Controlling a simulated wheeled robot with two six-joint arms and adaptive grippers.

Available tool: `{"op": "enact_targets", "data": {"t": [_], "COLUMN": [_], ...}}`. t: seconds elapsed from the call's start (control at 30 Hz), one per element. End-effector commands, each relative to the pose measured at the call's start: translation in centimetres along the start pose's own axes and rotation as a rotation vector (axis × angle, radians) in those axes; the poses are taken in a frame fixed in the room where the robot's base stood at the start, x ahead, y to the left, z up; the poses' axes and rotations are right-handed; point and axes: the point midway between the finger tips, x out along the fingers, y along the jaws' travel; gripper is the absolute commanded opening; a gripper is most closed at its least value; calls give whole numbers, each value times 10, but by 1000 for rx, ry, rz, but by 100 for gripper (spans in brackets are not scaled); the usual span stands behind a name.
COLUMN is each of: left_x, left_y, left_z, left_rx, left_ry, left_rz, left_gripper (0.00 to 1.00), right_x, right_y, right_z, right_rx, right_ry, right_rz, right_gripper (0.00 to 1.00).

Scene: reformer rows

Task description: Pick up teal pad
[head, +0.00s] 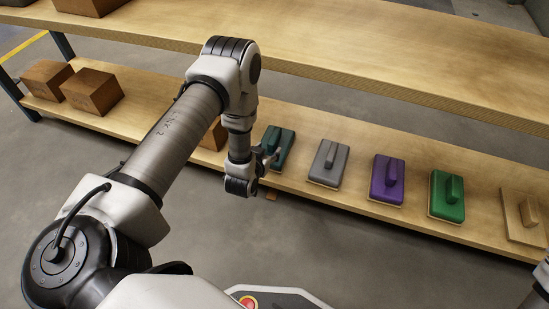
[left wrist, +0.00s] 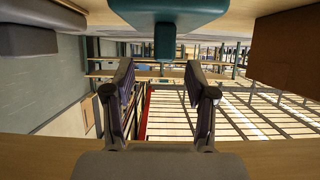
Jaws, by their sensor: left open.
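The teal pad (head: 284,141) lies on the lower wooden shelf (head: 343,193), at the left end of the pad row, with a raised grip on top. My left gripper (head: 271,156) is beside its front left part, which the gripper and wrist partly hide. In the left wrist view the teal pad (left wrist: 180,10) is at the top, with its grip (left wrist: 165,42) just beyond the open left fingers (left wrist: 159,75). The grip lines up with the gap between the fingers. Nothing is held, and I cannot tell whether anything touches.
Grey (head: 327,163), purple (head: 386,180), green (head: 447,193) and wooden (head: 524,213) pads sit to the right. Brown boxes (head: 92,90) stand on the shelf at left. The upper shelf (head: 400,70) overhangs behind the row. Grey floor (head: 300,230) is open in front.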

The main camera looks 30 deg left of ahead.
Motion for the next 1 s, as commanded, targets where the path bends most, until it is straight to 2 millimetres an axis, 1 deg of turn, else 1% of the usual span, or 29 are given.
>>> {"op": "enact_targets", "data": {"t": [0.03,0.27,0.33,0.5,0.63,0.83,0.87,0.9,0.97,1.0], "left_x": [12,39,48,78,92,92,92,92,92,92], "left_y": [-3,-6,-6,-5,-6,-6,-6,-6,-5,-5], "left_z": [12,5,5,5,1,-3,-3,-2,-2,-2], "left_rx": [-2,-3,-3,-4,-3,-3,-3,-3,-3,-3], "left_ry": [28,60,59,60,56,54,54,54,54,53], "left_rz": [-6,-11,-11,-11,-11,-11,-11,-11,-11,-11], "left_gripper": [56,56,56,56,56,56,49,35,14,0], "right_x": [20,34,41,70,77,74,74,74,74,74], "right_y": [0,0,1,1,2,2,2,2,2,2], "right_z": [0,-2,-2,-3,-6,-7,-7,-7,-7,-7], "right_rx": [0,3,4,10,5,4,4,4,4,4], "right_ry": [1,4,5,8,17,19,19,19,19,19], "right_rz": [0,0,0,1,2,2,2,2,2,2], "right_gripper": [0,0,0,0,0,0,0,0,0,0]}}
